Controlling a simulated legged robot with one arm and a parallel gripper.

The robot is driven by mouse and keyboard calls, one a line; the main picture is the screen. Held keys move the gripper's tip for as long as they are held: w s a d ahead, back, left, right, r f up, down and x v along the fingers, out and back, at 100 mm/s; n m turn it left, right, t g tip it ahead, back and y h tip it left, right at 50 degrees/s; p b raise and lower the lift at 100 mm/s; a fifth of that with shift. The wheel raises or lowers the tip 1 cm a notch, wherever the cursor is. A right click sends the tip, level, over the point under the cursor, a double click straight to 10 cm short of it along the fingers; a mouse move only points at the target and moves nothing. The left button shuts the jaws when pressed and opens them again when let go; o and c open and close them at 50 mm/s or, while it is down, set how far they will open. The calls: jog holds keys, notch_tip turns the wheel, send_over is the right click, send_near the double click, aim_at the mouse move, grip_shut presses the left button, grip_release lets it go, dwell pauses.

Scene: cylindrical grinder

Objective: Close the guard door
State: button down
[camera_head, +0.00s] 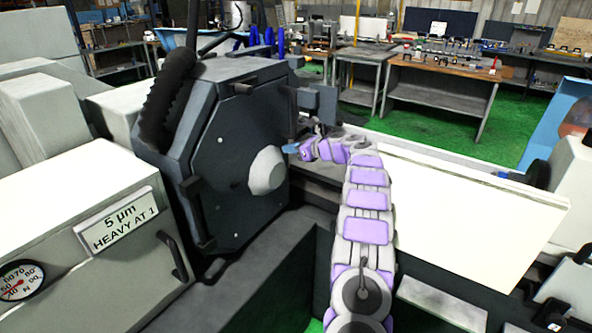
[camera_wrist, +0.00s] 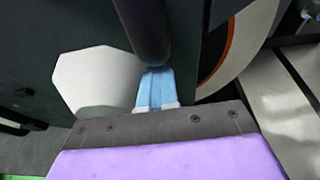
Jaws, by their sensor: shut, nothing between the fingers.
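The guard door (camera_head: 225,150) appears to be the dark grey octagonal panel on the grinder's wheel housing, with a pale rounded boss (camera_head: 267,171) at its middle. In the wrist view the dark panel (camera_wrist: 95,30) shows with the pale boss on the left. A dark round bar (camera_wrist: 146,30) stands close in front of my fingers. My gripper (camera_head: 291,148) is at the right edge of the panel. Its blue fingertips (camera_wrist: 155,74) are shut together with nothing between them, at the bar's lower end; I cannot tell whether they touch it.
An orange-edged round part (camera_wrist: 222,50) shows right of the panel in the wrist view. A long pale panel (camera_head: 450,200) runs along the machine's right side. A grey cabinet (camera_head: 80,260) with a handle and gauge stands at the left. Workbenches (camera_head: 440,75) are behind, across green floor.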

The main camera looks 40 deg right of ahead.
jog(key=s+a, duration=0.8)
jog(key=s, duration=0.2)
jog(key=shift+s+r, duration=0.4)
jog(key=shift+r, duration=0.05)
dwell(0.3)
